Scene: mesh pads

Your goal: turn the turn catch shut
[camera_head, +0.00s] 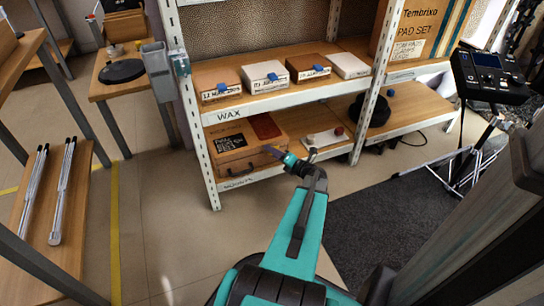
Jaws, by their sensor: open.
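A wooden case (222,160) stands on the lower shelf, with a dark label, a dark red patch and a dark handle low on its front. I cannot clearly make out the turn catch or which way it is turned; it may be hidden by my gripper or too small to see. My gripper (271,151) is at the right part of the case, its fingers pointing left towards it. The jaws are open with nothing visible between them. I cannot tell whether the fingertips touch the case.
A white board (325,139) with small knobs lies right of the case, close to my wrist. A shelf post (367,115) stands further right. The upper shelf (300,93) holds several small boxes above my gripper. The floor (165,215) left of my arm is clear.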

